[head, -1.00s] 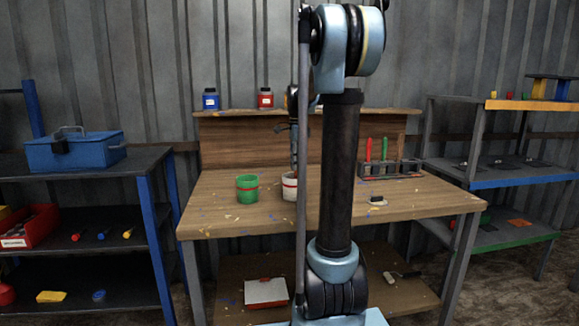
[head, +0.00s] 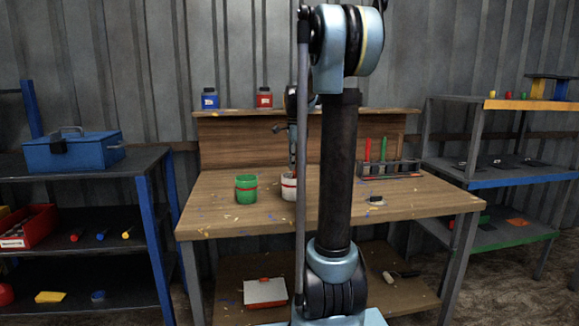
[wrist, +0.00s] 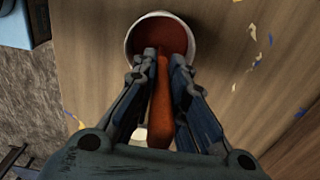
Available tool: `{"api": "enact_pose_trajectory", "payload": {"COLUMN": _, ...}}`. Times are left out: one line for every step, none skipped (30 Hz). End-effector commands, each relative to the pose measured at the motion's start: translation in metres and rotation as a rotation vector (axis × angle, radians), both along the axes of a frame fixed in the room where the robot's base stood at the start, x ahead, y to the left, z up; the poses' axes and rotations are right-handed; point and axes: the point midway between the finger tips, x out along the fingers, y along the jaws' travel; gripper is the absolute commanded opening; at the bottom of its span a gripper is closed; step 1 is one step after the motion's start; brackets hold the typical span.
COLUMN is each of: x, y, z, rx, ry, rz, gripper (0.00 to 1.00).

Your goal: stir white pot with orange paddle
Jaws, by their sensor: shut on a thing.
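The white pot (head: 288,188) stands on the wooden workbench, partly hidden behind my arm in the head view. It has a red band and also shows in the wrist view (wrist: 131,42), with dark red contents. My gripper (wrist: 164,55) is shut on the orange paddle (wrist: 161,105), whose shaft runs between the fingers. The paddle's far end reaches into the pot's opening. How deep it sits is hidden by the fingers. In the head view my gripper (head: 292,160) is just above the pot, mostly hidden by my arm.
A green pot (head: 246,189) with a red band stands just left of the white pot. A rack (head: 390,169) with red and green tools stands at the bench's right. Blue (head: 210,99) and red (head: 265,98) jars stand on the back ledge. The bench's front left is clear.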

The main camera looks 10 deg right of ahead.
Motion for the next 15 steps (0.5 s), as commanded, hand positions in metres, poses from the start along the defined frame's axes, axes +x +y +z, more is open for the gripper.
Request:
{"api": "enact_pose_trajectory", "payload": {"x": -0.0013, "y": 0.0058, "z": -0.0001, "rx": 0.000, "ry": 0.000, "rz": 0.004, "gripper": 0.00}}
{"api": "enact_pose_trajectory", "payload": {"x": -0.0014, "y": 0.0076, "z": -0.0001, "rx": 0.000, "ry": 0.000, "rz": 0.004, "gripper": 0.00}}
{"api": "enact_pose_trajectory", "payload": {"x": -0.0014, "y": 0.0096, "z": -0.0001, "rx": 0.000, "ry": 0.000, "rz": 0.003, "gripper": 0.00}}
{"api": "enact_pose_trajectory", "payload": {"x": -0.0014, "y": 0.0108, "z": -0.0002, "rx": 0.000, "ry": 0.000, "rz": 0.002, "gripper": 0.00}}
{"api": "enact_pose_trajectory", "payload": {"x": -0.0014, "y": 0.0118, "z": -0.0002, "rx": 0.000, "ry": 0.000, "rz": 0.002, "gripper": 0.00}}
{"api": "enact_pose_trajectory", "payload": {"x": -0.0014, "y": 0.0127, "z": -0.0002, "rx": 0.000, "ry": 0.000, "rz": 0.002, "gripper": 0.00}}
{"api": "enact_pose_trajectory", "payload": {"x": -0.0014, "y": 0.0131, "z": -0.0002, "rx": 0.000, "ry": 0.000, "rz": 0.002, "gripper": 0.00}}
{"api": "enact_pose_trajectory", "payload": {"x": -0.0014, "y": 0.0133, "z": -0.0002, "rx": 0.000, "ry": 0.000, "rz": 0.002, "gripper": 0.00}}
{"api": "enact_pose_trajectory", "payload": {"x": -0.0015, "y": 0.0134, "z": -0.0002, "rx": 0.000, "ry": 0.000, "rz": 0.002, "gripper": 0.00}}
{"api": "enact_pose_trajectory", "payload": {"x": -0.0015, "y": 0.0133, "z": -0.0002, "rx": 0.000, "ry": 0.000, "rz": 0.001, "gripper": 0.00}}
{"api": "enact_pose_trajectory", "payload": {"x": -0.0015, "y": 0.0133, "z": -0.0002, "rx": 0.000, "ry": 0.000, "rz": 0.001, "gripper": 0.00}}
{"api": "enact_pose_trajectory", "payload": {"x": -0.0015, "y": 0.0133, "z": -0.0002, "rx": 0.000, "ry": 0.000, "rz": 0.001, "gripper": 0.00}}
{"api": "enact_pose_trajectory", "payload": {"x": -0.0014, "y": 0.0132, "z": -0.0001, "rx": 0.000, "ry": 0.000, "rz": 0.001, "gripper": 0.00}}
{"api": "enact_pose_trajectory", "payload": {"x": -0.0014, "y": 0.0132, "z": -0.0001, "rx": 0.000, "ry": 0.000, "rz": 0.001, "gripper": 0.00}}
{"api": "enact_pose_trajectory", "payload": {"x": -0.0014, "y": 0.0132, "z": 0.0001, "rx": 0.000, "ry": 0.000, "rz": 0.001, "gripper": 0.00}}
